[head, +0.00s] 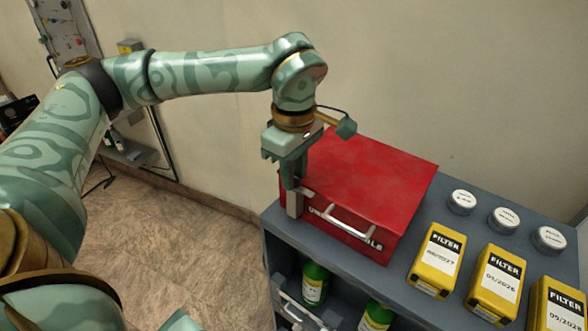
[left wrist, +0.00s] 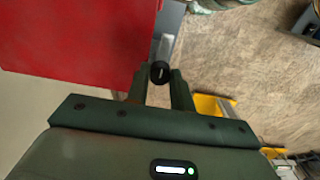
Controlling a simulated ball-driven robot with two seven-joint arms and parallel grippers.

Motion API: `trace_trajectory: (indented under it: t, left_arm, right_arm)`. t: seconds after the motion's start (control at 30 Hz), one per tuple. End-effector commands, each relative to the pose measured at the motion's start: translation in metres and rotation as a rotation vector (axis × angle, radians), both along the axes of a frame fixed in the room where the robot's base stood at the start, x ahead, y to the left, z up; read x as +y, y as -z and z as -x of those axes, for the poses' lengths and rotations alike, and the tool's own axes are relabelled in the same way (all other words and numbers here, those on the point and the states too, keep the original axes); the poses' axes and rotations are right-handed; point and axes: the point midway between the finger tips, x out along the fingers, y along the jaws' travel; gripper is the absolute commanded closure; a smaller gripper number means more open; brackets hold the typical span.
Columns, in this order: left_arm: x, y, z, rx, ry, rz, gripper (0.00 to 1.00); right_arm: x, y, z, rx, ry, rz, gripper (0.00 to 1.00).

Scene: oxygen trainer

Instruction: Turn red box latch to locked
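The red box (head: 372,180) sits closed on top of a grey cabinet, with a silver handle (head: 350,221) on its front. A grey metal latch plate (head: 294,204) is at its left front corner. In the left wrist view the red box (left wrist: 75,40) fills the upper left, and a black latch knob (left wrist: 160,73) with a pale mark stands beside the grey plate (left wrist: 168,47). My left gripper (head: 291,181) points down at that corner. In the left wrist view its fingers (left wrist: 160,84) are apart, one on each side of the knob; firm contact is not clear. My right gripper is out of view.
Several yellow filter boxes (head: 437,262) and white round tins (head: 462,202) stand on the cabinet top (head: 398,290) to the right of the red box. Green bottles (head: 315,284) stand on the shelf below. Open floor (head: 185,235) lies left of the cabinet.

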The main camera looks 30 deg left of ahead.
Motion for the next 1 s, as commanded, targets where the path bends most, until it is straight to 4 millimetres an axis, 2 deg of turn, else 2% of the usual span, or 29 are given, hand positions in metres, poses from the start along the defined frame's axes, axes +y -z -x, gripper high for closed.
trace_trajectory:
  t: [0.03,0.07,0.47,0.67,1.0]
  left_arm:
    - [0.0001,-0.0001,0.0004,0.002,-0.001,0.000,0.94]
    - [0.0001,-0.0001,0.0004,0.002,-0.001,0.000,0.99]
    - [0.0001,-0.0002,0.0003,0.002,-0.054,0.000,0.99]
    - [0.0002,-0.0003,0.0000,0.002,-0.176,-0.001,0.99]
    - [0.0002,0.0001,-0.0002,0.001,-0.489,0.000,0.99]
  right_arm:
    - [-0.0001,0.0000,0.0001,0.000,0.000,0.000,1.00]
    - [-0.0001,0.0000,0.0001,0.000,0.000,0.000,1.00]
    - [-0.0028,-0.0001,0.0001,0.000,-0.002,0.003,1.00]
    - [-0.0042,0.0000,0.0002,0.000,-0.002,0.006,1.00]
    - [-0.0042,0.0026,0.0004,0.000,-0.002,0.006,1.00]
